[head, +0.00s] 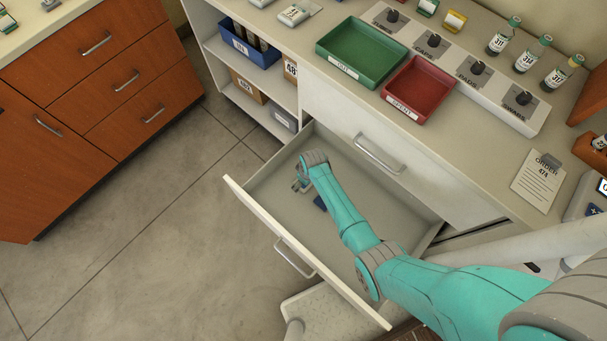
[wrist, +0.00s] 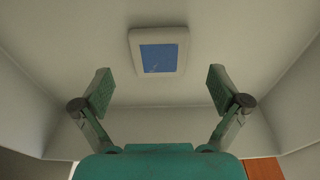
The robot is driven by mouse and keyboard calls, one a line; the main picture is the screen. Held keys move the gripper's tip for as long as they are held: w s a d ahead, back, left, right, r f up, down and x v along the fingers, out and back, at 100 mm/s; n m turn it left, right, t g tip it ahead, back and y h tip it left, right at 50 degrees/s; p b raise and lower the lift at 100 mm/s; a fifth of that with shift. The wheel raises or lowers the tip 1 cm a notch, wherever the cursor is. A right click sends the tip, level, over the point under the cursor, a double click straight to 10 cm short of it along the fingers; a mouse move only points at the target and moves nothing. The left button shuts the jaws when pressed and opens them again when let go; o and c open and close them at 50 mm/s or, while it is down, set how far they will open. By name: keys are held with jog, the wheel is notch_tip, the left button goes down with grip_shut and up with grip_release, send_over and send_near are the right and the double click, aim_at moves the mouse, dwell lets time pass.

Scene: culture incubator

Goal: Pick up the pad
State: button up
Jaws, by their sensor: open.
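The pad (wrist: 160,57) is a small square with a pale rim and a blue face. It lies flat on the drawer floor, ahead of and between the fingertips in the wrist view. In the head view a dark blue bit of it (head: 319,203) shows beside my arm, which hides the rest. My gripper (wrist: 160,90) is open and empty, with its two green fingers spread wider than the pad and apart from it. In the head view my gripper (head: 300,184) is low inside the open drawer (head: 400,215), towards its left end.
The drawer walls stand around my gripper, and its front panel (head: 300,250) is pulled out over the floor. The counter above holds a green tray (head: 325,53), a red tray (head: 405,112) and several vials. The rest of the visible drawer floor looks bare.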

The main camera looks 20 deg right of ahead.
jog(key=shift+w+f, duration=0.15)
jog(key=shift+f, duration=1.3)
jog(key=c, duration=0.9)
jog(key=shift+c, duration=0.2)
